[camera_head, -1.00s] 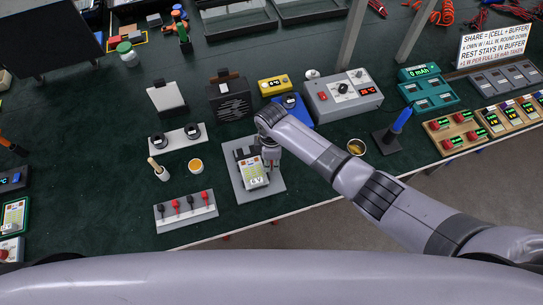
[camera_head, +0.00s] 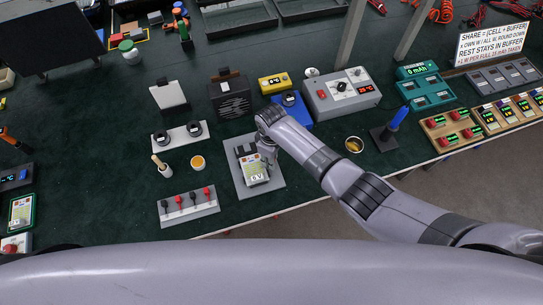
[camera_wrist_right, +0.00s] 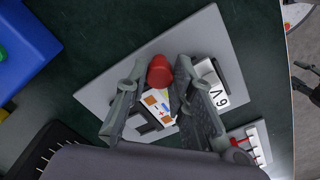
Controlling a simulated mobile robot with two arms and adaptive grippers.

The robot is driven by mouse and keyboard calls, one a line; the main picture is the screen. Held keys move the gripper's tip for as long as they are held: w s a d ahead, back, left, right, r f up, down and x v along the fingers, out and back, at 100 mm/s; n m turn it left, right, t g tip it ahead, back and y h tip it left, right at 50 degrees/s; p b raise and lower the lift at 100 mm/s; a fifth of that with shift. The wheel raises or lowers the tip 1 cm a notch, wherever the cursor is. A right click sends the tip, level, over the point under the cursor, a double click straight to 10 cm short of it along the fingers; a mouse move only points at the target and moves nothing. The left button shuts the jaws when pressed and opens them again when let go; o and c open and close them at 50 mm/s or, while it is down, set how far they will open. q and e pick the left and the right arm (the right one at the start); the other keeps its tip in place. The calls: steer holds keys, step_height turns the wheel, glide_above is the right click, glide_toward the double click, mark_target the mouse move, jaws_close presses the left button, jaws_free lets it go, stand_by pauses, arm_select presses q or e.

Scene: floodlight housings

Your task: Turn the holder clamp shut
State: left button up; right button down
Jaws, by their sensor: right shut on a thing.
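The holder is a grey plate (camera_head: 240,181) on the bench in front of my right arm; the plate also shows in the wrist view (camera_wrist_right: 205,38). On it are dark blocks and a device with a white "6V" label (camera_wrist_right: 213,85). A red clamp knob (camera_wrist_right: 160,70) stands on the holder. My right gripper (camera_wrist_right: 161,76) is shut on this knob, one finger on each side. In the head view the right gripper (camera_head: 268,153) is over the holder and hides the knob.
A strip with black and red plugs (camera_head: 188,207) lies left of the holder, near the front edge. A blue device (camera_head: 293,108) stands behind the wrist.

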steer(key=c, duration=1.4)
jaws_free()
steer(key=shift+o, duration=0.2)
step_height(320, 180, up, 12)
